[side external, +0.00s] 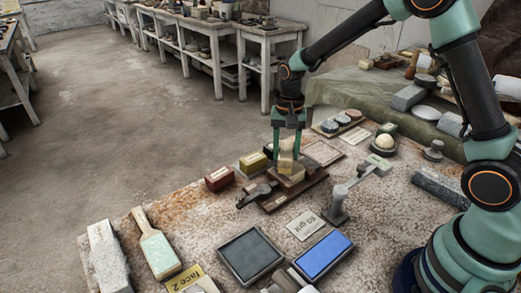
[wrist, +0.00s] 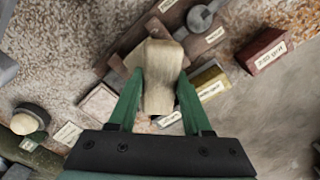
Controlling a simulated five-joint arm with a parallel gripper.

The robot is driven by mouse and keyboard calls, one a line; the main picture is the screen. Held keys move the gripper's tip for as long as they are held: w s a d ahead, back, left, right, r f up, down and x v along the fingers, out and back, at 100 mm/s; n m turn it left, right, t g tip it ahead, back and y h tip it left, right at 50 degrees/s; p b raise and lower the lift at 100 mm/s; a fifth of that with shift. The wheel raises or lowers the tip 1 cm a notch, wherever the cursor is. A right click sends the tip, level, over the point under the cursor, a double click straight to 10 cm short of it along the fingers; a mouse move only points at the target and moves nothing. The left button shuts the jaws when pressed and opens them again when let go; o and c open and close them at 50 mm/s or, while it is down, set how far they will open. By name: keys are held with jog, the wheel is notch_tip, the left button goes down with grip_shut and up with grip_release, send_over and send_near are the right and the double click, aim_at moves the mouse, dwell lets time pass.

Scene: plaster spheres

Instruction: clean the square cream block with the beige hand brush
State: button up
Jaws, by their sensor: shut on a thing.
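My gripper (side external: 286,150) is shut on the beige hand brush (side external: 286,161), gripping it between its two green fingers. In the wrist view the brush (wrist: 158,78) fills the gap between the fingertips (wrist: 160,90), its broad end toward the top. The square cream block (side external: 293,176) sits on a dark brown wooden board (side external: 300,193), directly below the brush. The brush's lower end is at or just above the block; I cannot tell if they touch. In the wrist view the brush hides most or all of the block.
A dark clamp (side external: 256,194) lies at the board's left end. A red block (side external: 219,178) and a yellow block (side external: 253,163) stand behind. A grey post with an arm (side external: 338,208) stands close right.

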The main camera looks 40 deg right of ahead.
jog(key=shift+f, duration=0.45)
jog(key=shift+a, duration=0.1)
jog(key=shift+s+a, duration=0.7)
jog(key=shift+s, duration=0.1)
jog(key=shift+w+d, duration=1.55)
jog(key=shift+w, duration=0.05)
jog(key=shift+s, duration=0.1)
jog(key=shift+s+a, duration=1.5)
jog(key=shift+a, duration=0.05)
jog(key=shift+w, duration=0.1)
